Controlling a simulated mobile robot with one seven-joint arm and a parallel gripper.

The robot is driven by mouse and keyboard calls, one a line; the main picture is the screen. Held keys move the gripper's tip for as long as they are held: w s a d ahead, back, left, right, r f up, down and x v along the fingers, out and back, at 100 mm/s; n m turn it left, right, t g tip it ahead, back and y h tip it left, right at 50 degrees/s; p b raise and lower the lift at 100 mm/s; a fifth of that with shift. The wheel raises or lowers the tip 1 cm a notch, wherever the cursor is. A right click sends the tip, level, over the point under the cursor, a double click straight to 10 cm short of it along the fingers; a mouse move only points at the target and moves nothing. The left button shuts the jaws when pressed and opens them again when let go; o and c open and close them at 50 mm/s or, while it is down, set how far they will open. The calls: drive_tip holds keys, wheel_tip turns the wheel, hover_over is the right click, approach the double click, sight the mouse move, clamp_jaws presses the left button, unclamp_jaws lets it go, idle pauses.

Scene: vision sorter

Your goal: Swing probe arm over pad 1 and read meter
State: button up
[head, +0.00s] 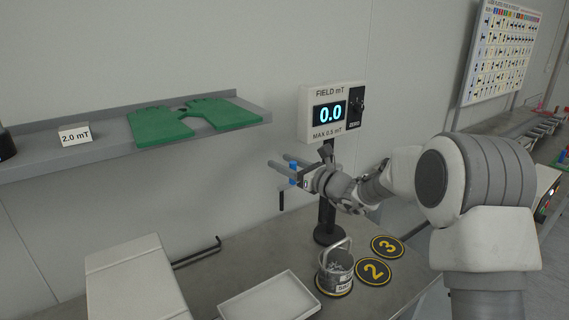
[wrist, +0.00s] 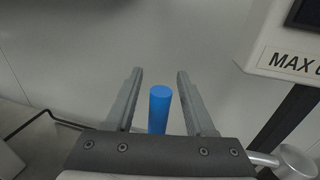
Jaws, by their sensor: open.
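The field meter (head: 331,112) on the stand reads 0.0, with "MAX 0.5 mT" under its display. My gripper (head: 279,163) is open in front of the stand, below and left of the meter. A blue cylindrical handle (head: 293,172) shows at its fingers. In the wrist view the blue handle (wrist: 160,108) stands between the two spread fingers (wrist: 158,75), with gaps on both sides. A dark thin rod (head: 282,200) hangs below the fingers. The probe arm's link to the stand is mostly hidden by my gripper. A metal can (head: 336,267) stands on a yellow-rimmed pad whose number is hidden.
A white tray (head: 270,299) and a pale box (head: 135,282) are to the left. Green gloves (head: 160,126) and a "2.0 mT" card (head: 75,134) are on the wall shelf (head: 100,151).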

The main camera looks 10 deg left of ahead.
clamp_jaws()
idle(1.4)
